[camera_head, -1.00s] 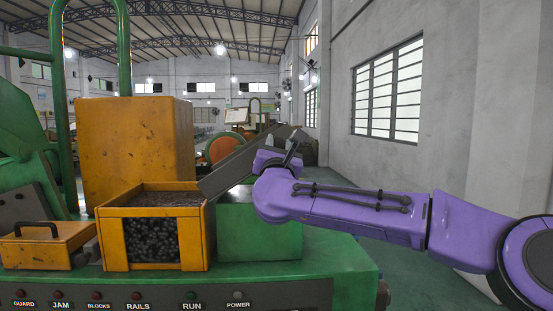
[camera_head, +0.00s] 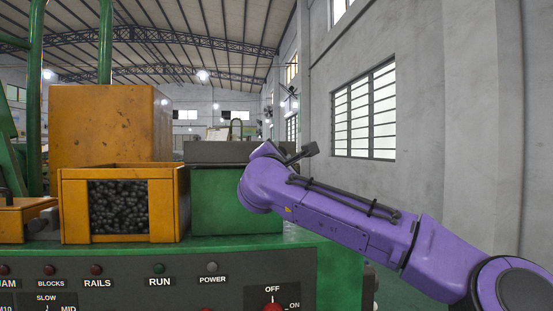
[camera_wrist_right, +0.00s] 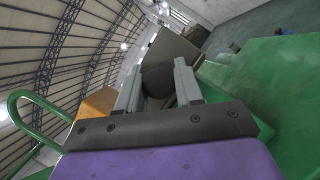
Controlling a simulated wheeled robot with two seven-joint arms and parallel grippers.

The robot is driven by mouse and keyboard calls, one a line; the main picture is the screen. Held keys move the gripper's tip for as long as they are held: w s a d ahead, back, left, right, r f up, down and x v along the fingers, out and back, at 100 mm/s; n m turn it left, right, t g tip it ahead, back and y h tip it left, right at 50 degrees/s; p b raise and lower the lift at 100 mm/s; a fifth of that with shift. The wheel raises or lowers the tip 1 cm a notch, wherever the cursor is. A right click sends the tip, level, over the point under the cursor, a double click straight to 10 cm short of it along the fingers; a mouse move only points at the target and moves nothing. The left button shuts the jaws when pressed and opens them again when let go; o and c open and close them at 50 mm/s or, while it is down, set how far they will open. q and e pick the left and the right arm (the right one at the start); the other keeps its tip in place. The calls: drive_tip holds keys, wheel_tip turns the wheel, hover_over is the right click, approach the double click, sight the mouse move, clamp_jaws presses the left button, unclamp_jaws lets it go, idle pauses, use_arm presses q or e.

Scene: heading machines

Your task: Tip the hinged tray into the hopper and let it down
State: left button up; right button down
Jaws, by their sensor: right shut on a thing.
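The grey hinged tray (camera_head: 218,152) lies level on the green block, right of the hopper. The hopper (camera_head: 166,220) is an open-topped yellow box, and dark small parts (camera_head: 118,208) show through its front window. My right gripper (camera_wrist_right: 158,78) is shut on a dark rounded handle (camera_wrist_right: 157,82) between its pale fingers in the right wrist view. In the head view the purple arm reaches the tray's right end, and its fingers are hidden there. The tray's inside is not visible. My left gripper is not in view.
A green block (camera_head: 235,200) stands under the tray. A tall yellow box (camera_head: 110,125) rises behind the hopper, and a smaller yellow box with a black handle (camera_head: 22,218) sits at left. A control panel (camera_head: 190,285) runs along the front. Green pipes stand behind at left.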

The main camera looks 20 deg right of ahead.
drive_tip(key=shift+w+a+f, duration=0.1)
drive_tip(key=shift+f, duration=0.25)
drive_tip(key=c, duration=0.7)
unclamp_jaws()
drive_tip(key=shift+c, duration=0.2)
drive_tip(key=shift+r, duration=0.1)
drive_tip(key=shift+s, duration=0.3)
drive_tip(key=b+v, duration=0.4)
drive_tip(key=v, duration=0.6)
drive_tip(key=shift+b, duration=0.35)
drive_tip(key=shift+s, duration=0.1)
